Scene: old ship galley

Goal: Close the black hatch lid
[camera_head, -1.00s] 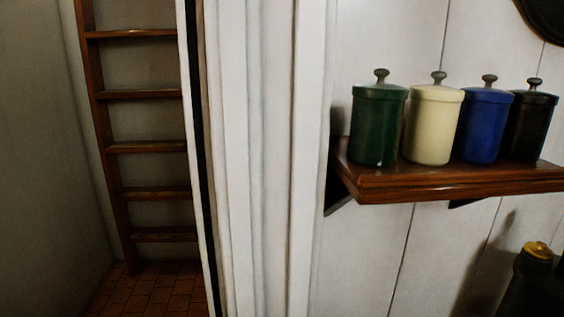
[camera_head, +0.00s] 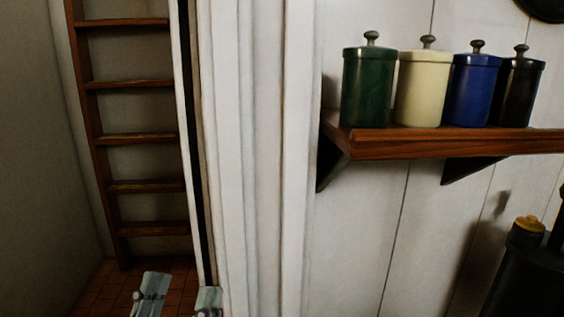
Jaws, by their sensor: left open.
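I cannot make out a black hatch lid for certain in this view. My left gripper (camera_head: 180,298) shows at the bottom edge, left of centre. Its two pale fingers stand apart with nothing between them, in front of the doorway and its tiled floor. The rest of the gripper is cut off by the frame. My right gripper is out of view.
A brown wooden shelf (camera_head: 440,143) carries a green canister (camera_head: 367,90), a cream one, a blue one and a black one. A dark object with a yellow cap (camera_head: 529,224) stands lower right. A wooden ladder (camera_head: 130,139) stands beyond the white door frame (camera_head: 260,150).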

